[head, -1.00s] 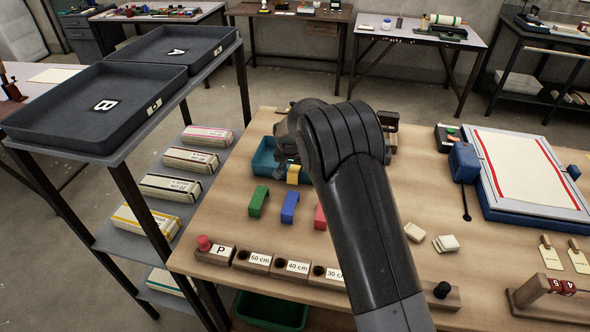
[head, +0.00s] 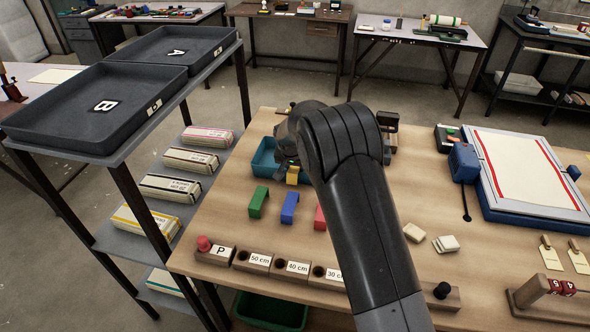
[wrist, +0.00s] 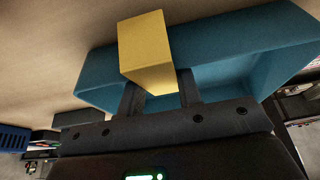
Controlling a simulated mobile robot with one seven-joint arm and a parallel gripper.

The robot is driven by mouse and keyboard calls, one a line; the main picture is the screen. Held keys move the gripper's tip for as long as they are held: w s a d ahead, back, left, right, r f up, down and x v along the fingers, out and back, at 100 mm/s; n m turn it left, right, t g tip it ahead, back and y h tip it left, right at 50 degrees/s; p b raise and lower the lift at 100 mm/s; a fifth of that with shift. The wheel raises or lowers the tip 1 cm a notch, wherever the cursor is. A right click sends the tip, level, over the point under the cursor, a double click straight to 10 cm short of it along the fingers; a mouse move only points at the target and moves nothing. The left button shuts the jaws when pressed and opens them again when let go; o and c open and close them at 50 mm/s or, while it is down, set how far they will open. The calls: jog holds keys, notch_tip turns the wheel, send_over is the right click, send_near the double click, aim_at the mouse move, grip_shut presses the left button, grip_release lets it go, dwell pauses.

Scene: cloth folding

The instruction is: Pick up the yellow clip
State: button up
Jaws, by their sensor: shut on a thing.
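The yellow clip (wrist: 146,47) is between the two fingers of my gripper (wrist: 160,92) in the wrist view, and the gripper is shut on it. In the head view the yellow clip (head: 293,175) shows just below my wrist, in front of the teal tray (head: 264,158). The teal tray (wrist: 235,38) lies behind the clip in the wrist view. My arm hides part of the tray and most of the gripper in the head view. I cannot tell whether the clip touches the table or the tray.
A green clip (head: 258,201), a blue clip (head: 289,207) and a red clip (head: 320,217) stand on the table in front. Labelled wooden blocks (head: 291,267) line the front edge. A framed board (head: 530,170) lies at the right. A shelf with black trays (head: 110,105) stands at the left.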

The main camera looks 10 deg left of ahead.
jog(key=shift+r, duration=0.15)
jog(key=shift+r, duration=0.25)
jog(key=r, duration=0.3)
jog(key=shift+d+r, duration=0.3)
jog(key=shift+r, duration=0.1)
jog(key=s+d+r, duration=0.1)
jog(key=d+r, duration=0.5)
jog(key=d, duration=0.5)
jog(key=w+a+n+y, duration=0.1)
jog(key=w, duration=0.1)
jog(key=w+a+n+t, duration=0.1)
jog(key=w+a+n+y, duration=0.1)
jog(key=w+n, duration=0.1)
jog(key=shift+w+f+t+y, duration=0.25)
jog(key=shift+w+t+y, duration=0.05)
jog(key=shift+t, duration=0.1)
jog(key=a+f, duration=0.2)
jog(key=a, duration=0.2)
jog(key=w+a+f, duration=0.1)
jog(key=a+f, duration=0.1)
jog(key=a, duration=0.2)
jog(key=a+f, duration=0.3)
jog(key=shift+w+a, duration=0.2)
jog(key=shift+a, duration=0.2)
jog(key=shift+f, duration=1.95)
jog(key=shift+f, duration=0.1)
